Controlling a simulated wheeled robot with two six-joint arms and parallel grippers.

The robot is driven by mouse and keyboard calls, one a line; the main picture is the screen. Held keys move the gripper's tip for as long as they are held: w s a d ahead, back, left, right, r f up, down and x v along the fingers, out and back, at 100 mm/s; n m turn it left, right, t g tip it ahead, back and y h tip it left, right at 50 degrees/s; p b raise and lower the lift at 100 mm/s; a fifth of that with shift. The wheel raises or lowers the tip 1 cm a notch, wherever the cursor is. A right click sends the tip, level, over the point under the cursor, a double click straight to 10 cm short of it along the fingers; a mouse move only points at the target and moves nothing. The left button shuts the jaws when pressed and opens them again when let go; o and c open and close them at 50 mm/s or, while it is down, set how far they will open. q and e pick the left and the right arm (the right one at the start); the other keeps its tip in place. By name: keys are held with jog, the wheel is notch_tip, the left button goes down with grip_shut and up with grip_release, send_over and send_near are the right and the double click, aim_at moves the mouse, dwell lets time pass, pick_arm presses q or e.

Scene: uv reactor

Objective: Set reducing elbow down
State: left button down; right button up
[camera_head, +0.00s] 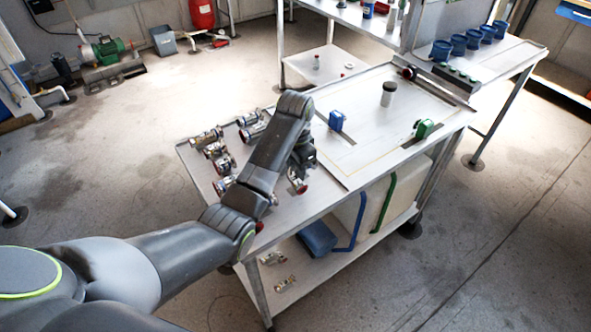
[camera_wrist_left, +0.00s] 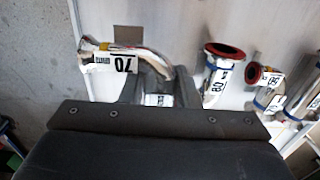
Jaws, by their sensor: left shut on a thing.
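My left gripper (camera_head: 299,172) is low over the near left part of the metal table (camera_head: 312,203), partly hidden behind its own wrist. It is shut on a metal elbow (camera_head: 297,184) with a dark red end. In the left wrist view the held elbow (camera_wrist_left: 125,60) is silvery, curved and tagged with a white label; the fingers (camera_wrist_left: 160,88) sit at its right part. I cannot tell whether the elbow touches the tabletop. My right gripper is not in view.
Several metal fittings (camera_head: 212,147) with red ends lie on the table's left end. Labelled fittings (camera_wrist_left: 218,78) lie right of the held elbow. A blue valve (camera_head: 337,120), a green valve (camera_head: 424,128) and a dark-capped cylinder (camera_head: 388,93) stand on the panel; much of it is bare.

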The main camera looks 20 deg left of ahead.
pick_arm(q)
jog(key=shift+f, duration=0.55)
jog(key=c, duration=1.1)
grip_release()
jog(key=shift+r, duration=0.55)
notch_tip(320, 180, up, 11)
jog(key=p, duration=0.8)
jog(key=shift+f+p, duration=0.2)
jog(key=shift+p, duration=0.15)
jog(key=shift+r+p, duration=0.75)
